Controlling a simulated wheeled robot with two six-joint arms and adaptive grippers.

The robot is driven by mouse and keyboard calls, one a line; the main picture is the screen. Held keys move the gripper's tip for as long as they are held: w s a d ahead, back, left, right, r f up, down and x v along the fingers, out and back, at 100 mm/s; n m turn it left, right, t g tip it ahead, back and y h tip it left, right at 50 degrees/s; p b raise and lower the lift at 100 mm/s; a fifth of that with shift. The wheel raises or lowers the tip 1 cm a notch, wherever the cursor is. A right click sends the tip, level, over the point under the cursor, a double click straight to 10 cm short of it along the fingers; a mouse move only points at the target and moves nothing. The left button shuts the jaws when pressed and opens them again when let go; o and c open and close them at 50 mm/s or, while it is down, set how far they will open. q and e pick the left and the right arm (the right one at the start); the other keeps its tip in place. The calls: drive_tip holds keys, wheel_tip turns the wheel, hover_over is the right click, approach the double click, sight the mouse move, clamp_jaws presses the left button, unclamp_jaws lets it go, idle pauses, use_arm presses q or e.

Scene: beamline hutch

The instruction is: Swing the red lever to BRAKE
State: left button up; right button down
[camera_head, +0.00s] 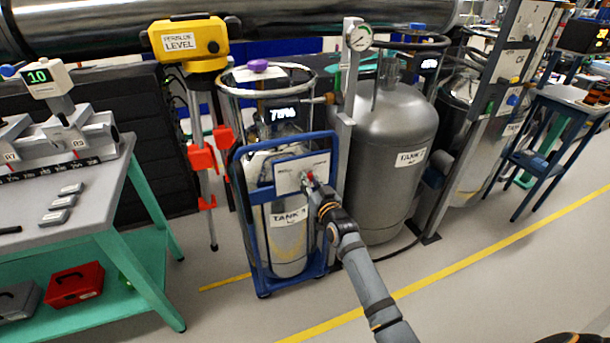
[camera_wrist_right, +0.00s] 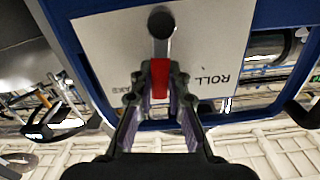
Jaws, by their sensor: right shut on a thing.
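The red lever (camera_wrist_right: 160,80) hangs from a dark round pivot on a pale panel (camera_wrist_right: 100,45). In the right wrist view the panel appears upside down, with ROLL readable right of the lever and a partly hidden word ending in AKE left of it. The lever points between the two words. My right gripper (camera_wrist_right: 159,72) is shut on the red handle, a finger on each side. In the head view the panel (camera_head: 289,178) is on the blue-framed cart (camera_head: 239,190) carrying a silver tank (camera_head: 288,240), and my right gripper (camera_head: 313,186) reaches it from the lower right. My left gripper is not in view.
A yellow level instrument (camera_head: 188,42) on a tripod stands left of the cart. A large grey tank (camera_head: 395,130) and a metal post (camera_head: 345,110) stand close on its right. A green-legged workbench (camera_head: 95,215) is at left. The floor in front is clear, with a yellow line.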

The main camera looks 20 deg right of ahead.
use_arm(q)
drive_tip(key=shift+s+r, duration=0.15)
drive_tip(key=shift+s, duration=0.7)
use_arm(e)
drive_tip(key=shift+d+f+m, duration=0.2)
drive_tip(key=shift+d+m, duration=0.35)
drive_tip(key=shift+m, duration=0.65)
drive_tip(key=shift+d+f+m, duration=0.2)
drive_tip(key=shift+d+m, duration=0.3)
drive_tip(key=shift+m, duration=0.7)
drive_tip(key=c, duration=1.3)
unclamp_jaws()
